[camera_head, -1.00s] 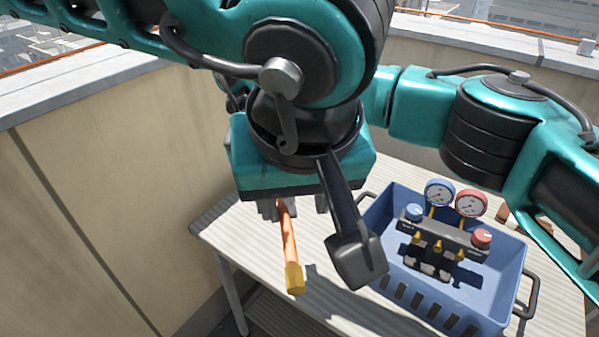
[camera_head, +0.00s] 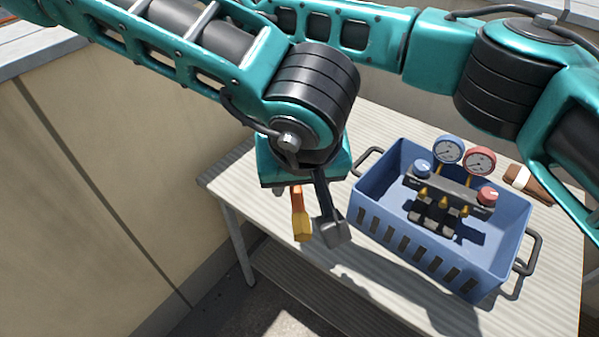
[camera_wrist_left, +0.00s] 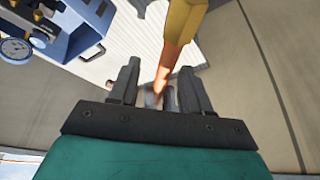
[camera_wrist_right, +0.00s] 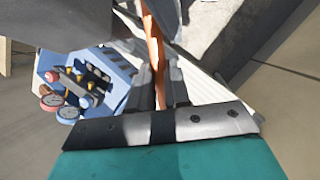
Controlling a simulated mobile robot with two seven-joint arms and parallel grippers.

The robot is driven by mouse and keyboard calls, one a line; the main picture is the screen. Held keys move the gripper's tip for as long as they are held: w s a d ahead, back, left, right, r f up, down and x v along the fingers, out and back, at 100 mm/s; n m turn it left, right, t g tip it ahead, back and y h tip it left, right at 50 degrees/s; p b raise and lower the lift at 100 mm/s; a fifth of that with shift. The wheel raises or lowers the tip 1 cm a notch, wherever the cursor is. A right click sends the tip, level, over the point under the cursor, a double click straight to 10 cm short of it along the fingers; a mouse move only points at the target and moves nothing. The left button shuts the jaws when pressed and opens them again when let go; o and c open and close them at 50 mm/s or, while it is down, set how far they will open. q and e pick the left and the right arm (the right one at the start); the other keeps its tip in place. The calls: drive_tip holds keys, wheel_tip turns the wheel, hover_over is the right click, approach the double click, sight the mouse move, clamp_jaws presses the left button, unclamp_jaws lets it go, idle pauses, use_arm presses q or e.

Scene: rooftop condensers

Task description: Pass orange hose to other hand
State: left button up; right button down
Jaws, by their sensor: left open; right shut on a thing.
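The orange hose (camera_head: 301,216) has a yellow end piece that points down toward the table in the head view. My right gripper (camera_wrist_right: 160,78) is shut on the orange hose (camera_wrist_right: 154,50) in the right wrist view. The right gripper is hidden behind the left arm in the head view.
A blue basket (camera_head: 385,225) holding a gauge manifold (camera_head: 452,185) stands on the ribbed table (camera_head: 240,180), right of the hose. A brown and white item (camera_head: 528,183) lies behind it. A beige parapet wall (camera_head: 100,190) borders the left side.

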use_arm(q)
drive_tip(key=shift+d, duration=0.1)
clamp_jaws()
use_arm(e)
drive_tip(key=shift+a, duration=0.1)
drive_tip(key=c, duration=1)
unclamp_jaws()
